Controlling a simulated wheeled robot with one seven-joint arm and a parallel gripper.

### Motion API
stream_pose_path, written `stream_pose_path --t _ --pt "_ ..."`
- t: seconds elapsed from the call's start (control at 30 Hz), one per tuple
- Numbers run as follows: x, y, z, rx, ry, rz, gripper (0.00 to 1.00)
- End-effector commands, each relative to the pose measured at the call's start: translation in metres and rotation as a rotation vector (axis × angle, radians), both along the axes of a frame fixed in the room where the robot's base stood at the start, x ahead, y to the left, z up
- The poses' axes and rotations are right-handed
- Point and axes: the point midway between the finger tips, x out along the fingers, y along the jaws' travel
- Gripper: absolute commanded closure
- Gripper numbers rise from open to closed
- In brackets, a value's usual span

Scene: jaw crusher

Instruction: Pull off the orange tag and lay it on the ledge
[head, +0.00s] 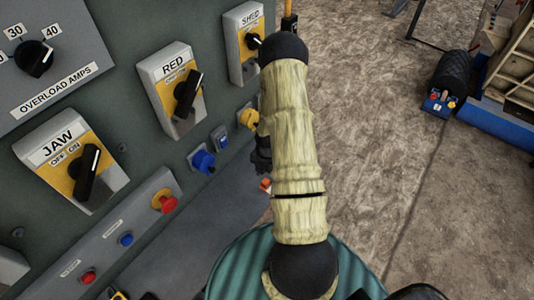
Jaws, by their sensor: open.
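A small orange patch (265,184) shows just left of my arm, below the dark gripper parts. It may be the orange tag, but it is too small and too covered to be sure. My gripper (262,155) is mostly hidden behind my pale, khaki-sleeved arm. Only dark parts of it show at the arm's left edge, near the control panel, and it is open. I see nothing held in it. A dark grey flat surface (190,240) runs below the panel's button strip. It may be the ledge, and no tag shows on its visible part.
The panel carries JAW (72,160), RED (172,90) and SHED (244,42) switch boxes. Red (165,201) and blue (203,161) knobs and a yellow one (248,118) stick out. Bare ground (390,130) lies right. A black roller (455,72) stands far right.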

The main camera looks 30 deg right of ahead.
Motion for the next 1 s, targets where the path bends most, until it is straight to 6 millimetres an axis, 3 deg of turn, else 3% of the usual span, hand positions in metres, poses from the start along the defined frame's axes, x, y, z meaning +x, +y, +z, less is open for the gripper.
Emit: stream_pose_path --t 0.7,1.0 --pt "0.003 -0.007 0.123 -0.001 -0.005 -0.001 0.52" --pt "0.003 -0.007 0.142 0.000 0.000 0.000 0.52"
